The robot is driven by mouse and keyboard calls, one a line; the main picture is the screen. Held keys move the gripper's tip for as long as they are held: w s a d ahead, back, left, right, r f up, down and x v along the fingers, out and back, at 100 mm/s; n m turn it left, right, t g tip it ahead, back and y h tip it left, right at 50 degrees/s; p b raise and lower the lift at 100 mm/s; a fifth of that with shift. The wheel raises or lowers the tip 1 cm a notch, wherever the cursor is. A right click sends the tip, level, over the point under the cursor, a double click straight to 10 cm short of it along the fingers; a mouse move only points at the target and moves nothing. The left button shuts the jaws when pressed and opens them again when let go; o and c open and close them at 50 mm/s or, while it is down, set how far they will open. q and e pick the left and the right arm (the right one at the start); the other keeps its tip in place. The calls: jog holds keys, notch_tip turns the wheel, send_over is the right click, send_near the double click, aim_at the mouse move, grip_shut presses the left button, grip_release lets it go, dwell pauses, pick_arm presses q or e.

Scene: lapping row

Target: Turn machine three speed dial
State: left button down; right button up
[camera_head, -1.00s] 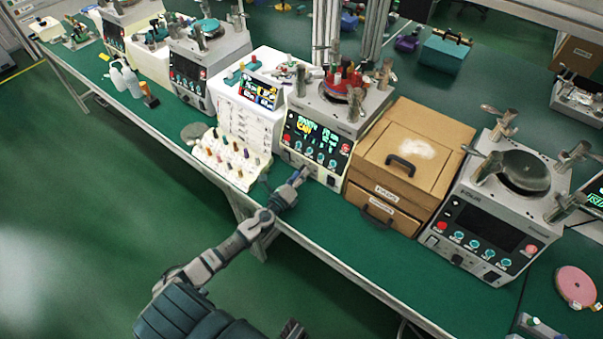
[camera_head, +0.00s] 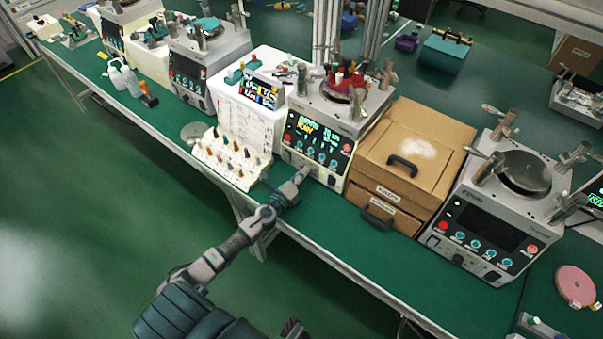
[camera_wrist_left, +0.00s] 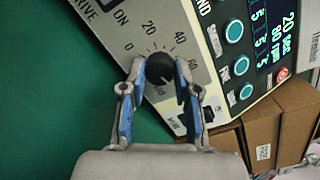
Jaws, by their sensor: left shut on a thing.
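Machine three (camera_head: 352,128) is a grey lapping machine with a lit display and a red plate on top. Its speed dial (camera_wrist_left: 159,66) is a round black knob in the left wrist view, on a light panel with a printed scale of numbers around it. My left gripper (camera_wrist_left: 160,74) is shut on the dial, one blue-padded finger on each side. In the head view the left gripper (camera_head: 302,174) reaches the low front left of the machine and hides the dial. The display (camera_wrist_left: 272,38) shows green and white text in the left wrist view. My right gripper is not in view.
A brown drawer box (camera_head: 428,130) stands directly right of machine three. A white unit with a rack of small pegs (camera_head: 236,158) stands directly left. Another lapping machine (camera_head: 470,215) with a dark screen is further right.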

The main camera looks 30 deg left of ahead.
pick_arm(q)
jog(key=shift+a, duration=0.15)
jog(key=c, duration=0.8)
grip_release()
jog(key=shift+c, duration=0.2)
jog(key=shift+s, duration=0.1)
jog(key=shift+s+f, duration=0.1)
jog(key=shift+s, duration=0.15)
jog(key=s, duration=1.1)
jog(key=shift+s, duration=0.15)
